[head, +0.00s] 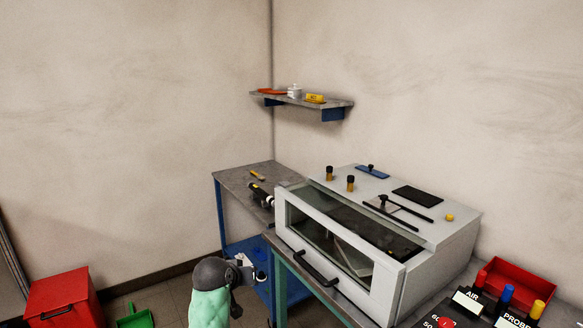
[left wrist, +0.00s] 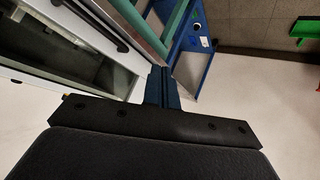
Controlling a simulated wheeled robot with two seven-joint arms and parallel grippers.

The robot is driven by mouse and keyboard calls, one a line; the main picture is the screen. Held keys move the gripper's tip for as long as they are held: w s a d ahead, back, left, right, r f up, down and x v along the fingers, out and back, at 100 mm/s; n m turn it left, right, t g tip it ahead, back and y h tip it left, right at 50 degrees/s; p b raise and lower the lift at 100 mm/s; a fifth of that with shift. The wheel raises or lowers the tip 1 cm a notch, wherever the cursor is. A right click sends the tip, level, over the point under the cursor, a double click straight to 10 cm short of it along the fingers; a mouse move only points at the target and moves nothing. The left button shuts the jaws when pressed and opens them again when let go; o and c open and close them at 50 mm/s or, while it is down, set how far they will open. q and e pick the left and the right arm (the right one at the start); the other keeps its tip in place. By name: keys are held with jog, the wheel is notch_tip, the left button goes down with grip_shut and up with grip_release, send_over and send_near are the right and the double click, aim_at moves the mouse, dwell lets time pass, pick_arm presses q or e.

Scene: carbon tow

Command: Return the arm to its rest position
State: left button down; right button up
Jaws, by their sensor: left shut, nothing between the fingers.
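My left gripper (left wrist: 164,82) shows in the left wrist view with its two dark blue fingers together and nothing between them. In the head view, my arm with a light green sleeve and dark grey joint rises from the bottom edge, in front of the blue-framed bench (head: 245,178). Its fingers cannot be made out there. In the left wrist view the fingers are seen against the pale floor and the blue frame (left wrist: 193,45). My right gripper is in neither view.
A white glass-fronted cabinet (head: 440,262) with a black handle stands to the right on a green-framed table. A red bin (head: 62,298) and green dustpan (head: 135,318) are at lower left. A wall shelf (head: 335,103) holds small items. A red tray (head: 515,285) is at lower right.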

pick_arm(q)
jog(key=s+a+f+g, duration=0.1)
jog(key=s+f, duration=0.6)
jog(key=s, duration=0.8)
jog(key=s+a+f+m+g+y, duration=0.1)
jog(key=s+f+g, duration=0.3)
jog(key=s, duration=1.2)
jog(key=s+a+f+g+y, duration=0.1)
jog(key=s+f+g, duration=0.1)
jog(key=s+f, duration=1)
jog(key=s, duration=0.4)
jog(key=shift+m, duration=0.4)
jog(key=shift+s, duration=0.1)
